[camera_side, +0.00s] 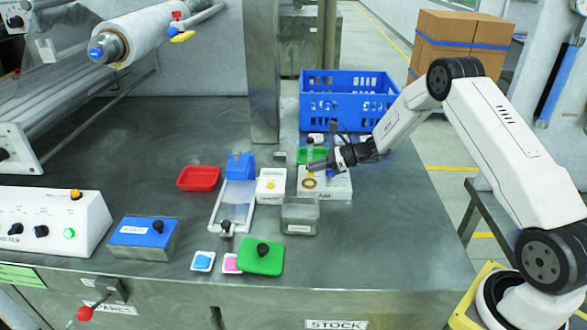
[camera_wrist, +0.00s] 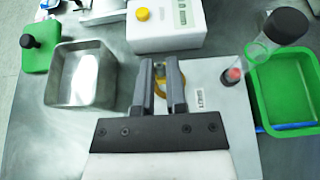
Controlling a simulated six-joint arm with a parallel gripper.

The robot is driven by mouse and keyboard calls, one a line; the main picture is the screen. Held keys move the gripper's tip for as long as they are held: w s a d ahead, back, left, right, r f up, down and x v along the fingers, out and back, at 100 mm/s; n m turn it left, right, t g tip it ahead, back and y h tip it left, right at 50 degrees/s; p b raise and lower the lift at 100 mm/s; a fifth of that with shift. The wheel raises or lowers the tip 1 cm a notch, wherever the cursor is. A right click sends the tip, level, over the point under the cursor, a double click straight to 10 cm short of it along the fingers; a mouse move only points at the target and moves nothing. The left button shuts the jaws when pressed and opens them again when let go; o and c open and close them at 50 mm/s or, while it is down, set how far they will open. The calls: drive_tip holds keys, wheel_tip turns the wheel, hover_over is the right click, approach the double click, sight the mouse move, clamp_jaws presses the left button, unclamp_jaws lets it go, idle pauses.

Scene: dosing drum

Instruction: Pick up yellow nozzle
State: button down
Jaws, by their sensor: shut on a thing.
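My gripper (camera_side: 313,166) points down and left over the white plate (camera_side: 338,190) beside the green tray. In the wrist view my gripper's fingers (camera_wrist: 160,68) are close together, with a small piece between them, mostly hidden by the fingers. I take this piece to be the yellow nozzle (camera_side: 310,174); a little yellow shows just below the fingertips in the side view. A brass-yellow ring (camera_side: 309,184) sits on the plate directly below, and it shows behind the right finger in the wrist view (camera_wrist: 179,102).
A white box with a yellow button (camera_side: 271,186) and an open metal bin (camera_side: 300,216) stand close by. A green tray (camera_wrist: 257,105) and a clear black-capped cylinder (camera_wrist: 272,35) are on the other side. A blue crate (camera_side: 347,100) is behind. The right tabletop is clear.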

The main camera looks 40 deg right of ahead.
drive_tip(key=s+a+r, duration=0.2)
drive_tip(key=s+r, duration=0.7)
drive_tip(key=s, duration=0.4)
drive_tip(key=shift+s+a+r, duration=0.15)
idle(0.5)
